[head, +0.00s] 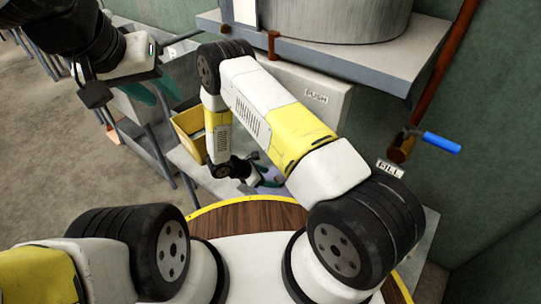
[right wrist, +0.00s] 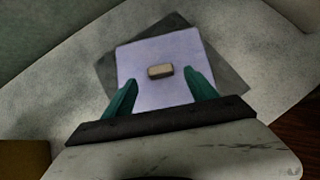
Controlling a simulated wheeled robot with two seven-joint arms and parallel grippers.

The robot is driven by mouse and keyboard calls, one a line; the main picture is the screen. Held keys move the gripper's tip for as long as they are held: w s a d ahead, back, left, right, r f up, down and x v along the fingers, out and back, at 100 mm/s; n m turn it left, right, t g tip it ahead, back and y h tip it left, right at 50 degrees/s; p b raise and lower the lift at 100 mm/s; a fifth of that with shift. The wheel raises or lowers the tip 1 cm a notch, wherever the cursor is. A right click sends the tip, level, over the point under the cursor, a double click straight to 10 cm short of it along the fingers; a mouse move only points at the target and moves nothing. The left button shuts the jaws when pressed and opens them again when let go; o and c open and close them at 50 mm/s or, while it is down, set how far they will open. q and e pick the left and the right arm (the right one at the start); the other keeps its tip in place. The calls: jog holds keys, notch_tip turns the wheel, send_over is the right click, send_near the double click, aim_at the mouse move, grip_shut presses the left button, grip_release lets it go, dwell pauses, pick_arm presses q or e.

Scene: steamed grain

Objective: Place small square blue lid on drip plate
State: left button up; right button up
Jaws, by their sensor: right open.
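The small square blue lid (right wrist: 150,48), pale lavender-blue with a small tan block handle (right wrist: 160,71), shows in the right wrist view. It lies over a dark grey square plate (right wrist: 220,70), likely the drip plate, turned at an angle to it. My right gripper (right wrist: 160,88) is open, its teal fingers spread on either side just short of the handle; nothing is held. In the head view my right gripper (head: 268,177) is low over the lid (head: 272,176), which it mostly hides. My left gripper (head: 156,90) is at the upper left, its teal fingers apart and empty.
A yellow bin (head: 186,122) stands on the grey bench left of my right gripper. A white box marked PUSH (head: 318,92) and a shelf with a large grey drum (head: 340,15) are behind. A blue-handled tap (head: 440,142) sticks out at right.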

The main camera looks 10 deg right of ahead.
jog(key=v, duration=0.7)
dwell(1.2)
